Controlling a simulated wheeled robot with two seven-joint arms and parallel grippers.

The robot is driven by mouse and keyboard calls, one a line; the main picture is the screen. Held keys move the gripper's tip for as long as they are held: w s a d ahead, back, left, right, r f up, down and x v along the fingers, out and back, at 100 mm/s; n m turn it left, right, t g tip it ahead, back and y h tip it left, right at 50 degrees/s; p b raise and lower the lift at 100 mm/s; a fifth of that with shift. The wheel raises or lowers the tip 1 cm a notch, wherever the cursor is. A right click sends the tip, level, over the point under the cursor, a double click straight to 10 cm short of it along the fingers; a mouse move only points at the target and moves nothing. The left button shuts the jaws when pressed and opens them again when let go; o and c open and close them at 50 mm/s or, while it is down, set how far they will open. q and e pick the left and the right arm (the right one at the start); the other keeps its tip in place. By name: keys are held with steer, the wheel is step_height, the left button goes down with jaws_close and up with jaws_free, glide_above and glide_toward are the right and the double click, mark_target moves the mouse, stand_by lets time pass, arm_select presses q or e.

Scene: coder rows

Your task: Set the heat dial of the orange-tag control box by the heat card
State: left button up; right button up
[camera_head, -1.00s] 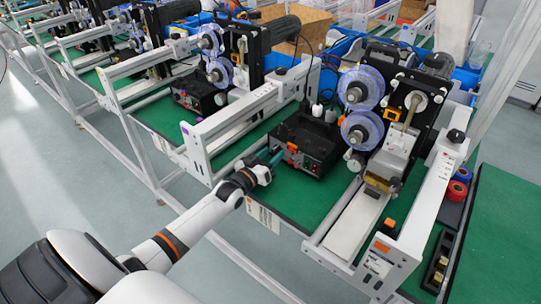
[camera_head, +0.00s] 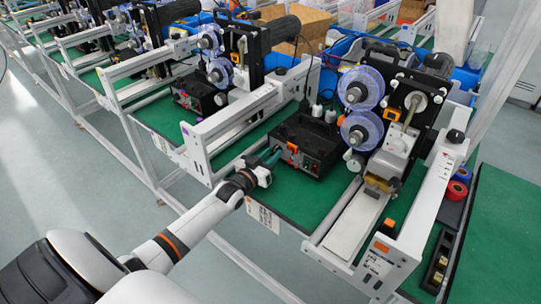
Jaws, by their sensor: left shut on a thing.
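The black control box (camera_head: 318,146) stands on the green bench mat, with a small orange patch (camera_head: 292,147) and several small coloured parts on its front. My left gripper (camera_head: 273,157) is at the left end of that front, its teal fingertips shut on a small part there, which appears to be the heat dial. The fingers hide the dial and its marks. A white printed card (camera_head: 262,216) hangs at the bench's front edge below the gripper; its print is too small to read. My right gripper is out of view.
Blue reels (camera_head: 362,130) and a black machine plate stand right of the box. A white frame rail (camera_head: 250,100) runs to its left. A similar black box (camera_head: 198,97) stands further left. Red and blue rolls (camera_head: 456,190) lie at the right. Green mat in front of the box is clear.

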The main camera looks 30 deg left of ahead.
arm_select(q)
steer(key=shift+m, duration=2.1)
steer(key=o, duration=1)
steer(key=s, duration=1.2)
steer(key=shift+a+f+b, duration=0.2)
steer(key=shift+b, duration=0.15)
